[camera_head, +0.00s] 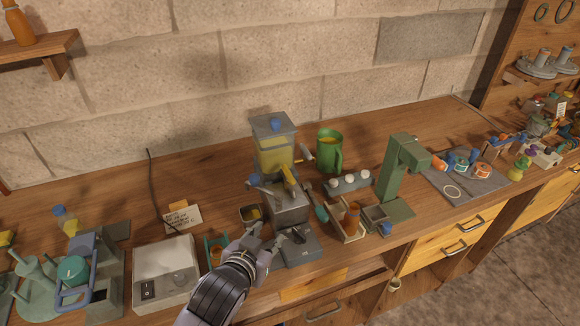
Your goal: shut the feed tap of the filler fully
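The filler (290,208) stands on the bench in the middle, a grey body on a dark base with a clear tank (273,150) of yellow oil on top. A yellow lever (288,175), which looks like the feed tap, sits below the tank and slants down to the right; its exact setting is too small to tell. My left gripper (267,233) is in front of the filler's lower body, below and nearer than the lever. Its fingers are apart, with nothing seen between them. My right gripper is not in view.
A small dark cup (250,214) stands left of the filler. A white box with a switch (164,272) is further left. A green jug (329,151), a grey block with white knobs (348,184) and a green press (397,175) stand to the right.

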